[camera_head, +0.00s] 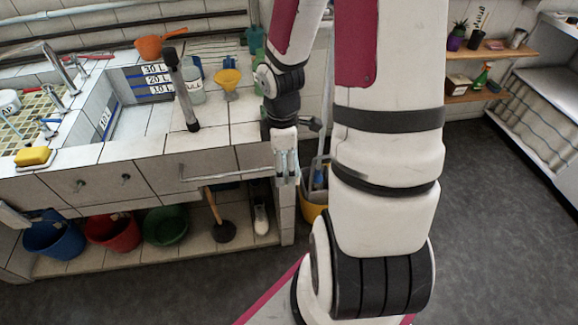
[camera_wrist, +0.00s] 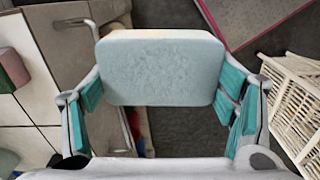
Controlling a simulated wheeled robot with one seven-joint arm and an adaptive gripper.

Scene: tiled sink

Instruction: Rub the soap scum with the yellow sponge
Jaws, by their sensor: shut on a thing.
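A yellow sponge (camera_head: 34,156) lies on the tiled counter corner at the far left of the head view, well away from my gripper. My gripper (camera_head: 286,172) hangs in front of the counter's right end, pointing down. In the wrist view its teal-padded fingers are on both sides of a pale blue-white block (camera_wrist: 160,68) with rounded corners, shut on it. The block is not yellow. I cannot make out any soap scum for certain; the counter and basin are seen small and partly from the side.
A tiled basin (camera_head: 125,110) with a tap (camera_head: 60,70), a yellow funnel (camera_head: 228,82) and a dark upright tube (camera_head: 182,90) are on the counter. A metal rail (camera_head: 225,178) juts from its front. Buckets and a plunger (camera_head: 220,225) stand below. Floor at right is clear.

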